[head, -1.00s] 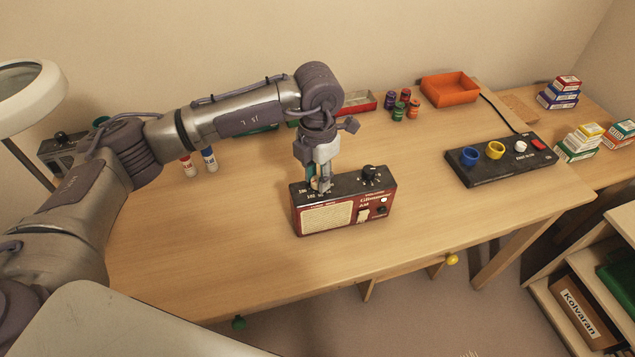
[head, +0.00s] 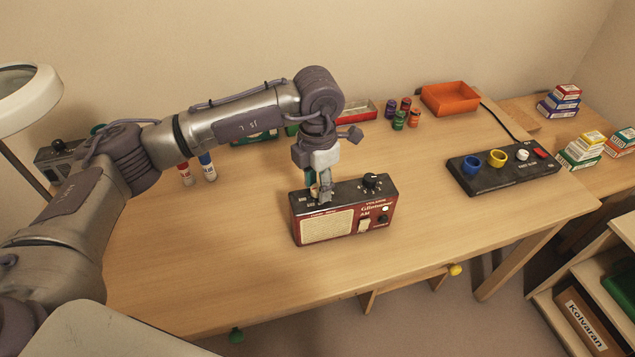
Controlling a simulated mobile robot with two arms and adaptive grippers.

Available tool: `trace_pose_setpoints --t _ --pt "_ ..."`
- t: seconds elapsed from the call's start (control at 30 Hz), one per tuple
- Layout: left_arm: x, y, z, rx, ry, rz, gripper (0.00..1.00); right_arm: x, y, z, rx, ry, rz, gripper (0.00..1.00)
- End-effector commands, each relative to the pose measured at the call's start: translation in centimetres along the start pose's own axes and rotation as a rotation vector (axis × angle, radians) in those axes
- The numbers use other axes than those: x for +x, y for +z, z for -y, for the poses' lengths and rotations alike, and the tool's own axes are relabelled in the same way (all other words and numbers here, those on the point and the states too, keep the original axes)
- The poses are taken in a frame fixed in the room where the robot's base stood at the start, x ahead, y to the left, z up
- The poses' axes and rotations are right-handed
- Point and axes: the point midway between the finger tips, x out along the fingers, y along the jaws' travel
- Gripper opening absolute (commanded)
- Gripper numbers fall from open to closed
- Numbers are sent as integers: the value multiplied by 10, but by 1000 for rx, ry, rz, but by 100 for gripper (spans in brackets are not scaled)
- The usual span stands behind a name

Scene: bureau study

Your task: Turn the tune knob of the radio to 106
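The red and black radio (head: 345,213) stands upright on the wooden desk, its front with a cream speaker grille facing me. A black knob (head: 371,181) sits on the right part of its top, near the word VOLUME. My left gripper (head: 320,197) points down onto the left part of the radio's top, its fingers at a control there. The fingers hide most of that control, and its dial marks are too small to read. I cannot tell whether the fingers are closed on it. My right gripper is not in view.
A black panel (head: 504,170) with coloured knobs lies to the right. An orange tray (head: 450,99), small jars (head: 403,113) and stacked boxes stand farther back. Two markers (head: 206,167) stand left of the radio. The desk in front of the radio is clear.

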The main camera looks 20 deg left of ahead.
Motion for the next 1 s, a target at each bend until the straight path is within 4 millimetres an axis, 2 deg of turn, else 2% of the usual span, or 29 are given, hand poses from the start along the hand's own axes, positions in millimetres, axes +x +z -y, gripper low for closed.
trace_pose_setpoints --t 0.33,0.47,0.8,1.0 --pt "0 0 0 0 0 -1 55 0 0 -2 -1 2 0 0" --pt "-10 0 0 -1 1 1 55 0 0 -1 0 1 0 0" --pt "-79 1 0 0 2 3 55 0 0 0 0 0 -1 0" --pt "-109 0 0 0 1 0 55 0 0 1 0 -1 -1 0"
